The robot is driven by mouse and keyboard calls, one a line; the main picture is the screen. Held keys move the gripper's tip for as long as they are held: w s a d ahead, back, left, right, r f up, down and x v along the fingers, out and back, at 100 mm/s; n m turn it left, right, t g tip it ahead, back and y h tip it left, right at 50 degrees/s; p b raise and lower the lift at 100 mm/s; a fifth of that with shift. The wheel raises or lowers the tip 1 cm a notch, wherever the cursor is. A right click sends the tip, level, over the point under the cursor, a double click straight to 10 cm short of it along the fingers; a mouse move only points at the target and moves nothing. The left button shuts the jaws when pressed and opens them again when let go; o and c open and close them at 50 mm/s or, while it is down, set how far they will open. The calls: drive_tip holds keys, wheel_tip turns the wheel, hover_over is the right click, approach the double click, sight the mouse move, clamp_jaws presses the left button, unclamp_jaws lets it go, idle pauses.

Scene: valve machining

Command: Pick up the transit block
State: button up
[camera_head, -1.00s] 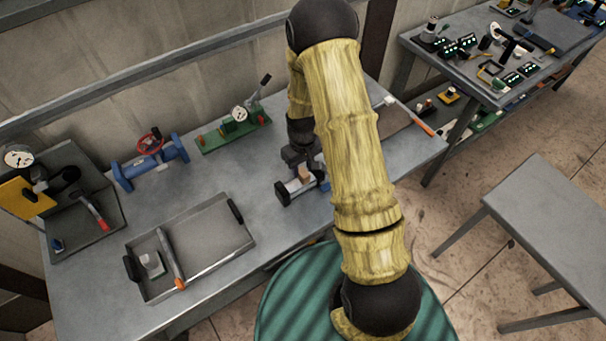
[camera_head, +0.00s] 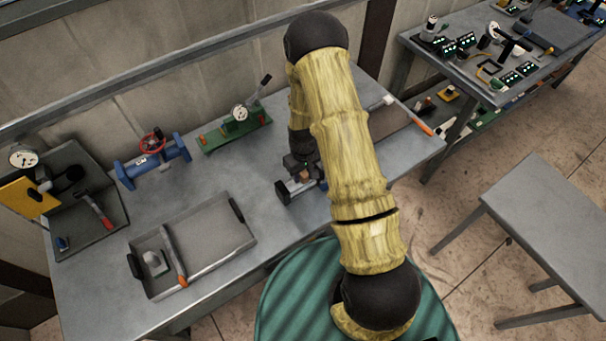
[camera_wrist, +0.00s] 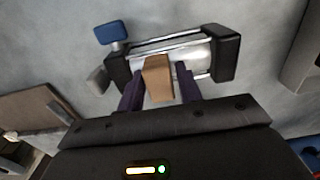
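A tan block, which I take to be the transit block (camera_wrist: 158,78), sits on a small vise-like fixture (camera_wrist: 226,52) with black ends, bright metal rods and a blue knob. My gripper (camera_wrist: 160,82) is open, with one dark finger on each side of the block. Narrow gaps seem to show between the fingertips and the block; contact is unclear. In the head view my gripper (camera_head: 301,166) is low over the fixture (camera_head: 283,193), and only a small part of the block (camera_head: 305,175) shows below it.
A grey tray (camera_head: 205,267) holding a pale part (camera_head: 153,262) lies at the left front. A blue valve with a red wheel (camera_head: 152,160) and a green gauge stand (camera_head: 235,132) stand behind. Bench surface between tray and fixture is clear.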

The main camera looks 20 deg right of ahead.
drive_tip(key=c, duration=0.6)
drive_tip(key=shift+r, duration=0.1)
wheel_tip(320, 180, up, 10)
drive_tip(key=b, duration=0.2)
drive_tip(key=shift+b, duration=0.4)
